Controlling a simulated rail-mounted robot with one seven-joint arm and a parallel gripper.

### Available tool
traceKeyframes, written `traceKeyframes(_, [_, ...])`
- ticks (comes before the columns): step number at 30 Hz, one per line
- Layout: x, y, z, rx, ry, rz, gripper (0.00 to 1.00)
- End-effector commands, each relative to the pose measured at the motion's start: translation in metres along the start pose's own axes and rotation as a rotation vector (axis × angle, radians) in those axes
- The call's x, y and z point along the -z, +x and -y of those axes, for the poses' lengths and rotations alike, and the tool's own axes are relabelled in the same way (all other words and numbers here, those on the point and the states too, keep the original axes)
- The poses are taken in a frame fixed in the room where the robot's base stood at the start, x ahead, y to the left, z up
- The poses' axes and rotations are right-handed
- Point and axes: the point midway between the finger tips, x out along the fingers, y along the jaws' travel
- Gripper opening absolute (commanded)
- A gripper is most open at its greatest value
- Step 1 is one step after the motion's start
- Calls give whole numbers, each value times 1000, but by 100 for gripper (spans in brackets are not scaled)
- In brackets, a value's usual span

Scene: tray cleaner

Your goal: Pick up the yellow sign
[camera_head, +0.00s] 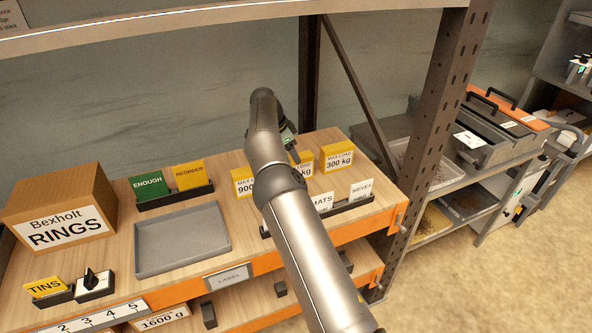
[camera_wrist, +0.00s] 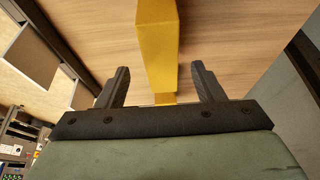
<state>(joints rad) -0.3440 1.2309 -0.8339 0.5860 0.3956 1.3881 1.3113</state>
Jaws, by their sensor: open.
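Yellow signs stand in a row on the wooden shelf in the head view: one marked 900 (camera_head: 243,182), one partly hidden behind my arm (camera_head: 305,163), and one marked 300 kg (camera_head: 336,158). My gripper (camera_wrist: 160,70) is open. In the wrist view a yellow sign (camera_wrist: 157,45) lies between its two dark fingers, with a gap on each side. In the head view my arm covers much of the middle of the row, and the fingertips are hard to make out.
A black holder (camera_head: 352,206) with white cards stands in front of the signs. A grey tray (camera_head: 182,240), a Bexholt RINGS box (camera_head: 60,217) and a holder with green ENOUGH (camera_head: 148,186) and yellow REORDER (camera_head: 188,175) cards are to the left. A shelf post (camera_head: 445,90) rises at right.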

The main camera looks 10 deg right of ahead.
Motion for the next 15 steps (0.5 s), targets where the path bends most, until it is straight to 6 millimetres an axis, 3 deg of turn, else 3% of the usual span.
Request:
traceKeyframes(8, [1, 17, 0, 0, 0, -1, 62])
traceKeyframes(15, [1, 51, 1, -2, 0, -1, 62])
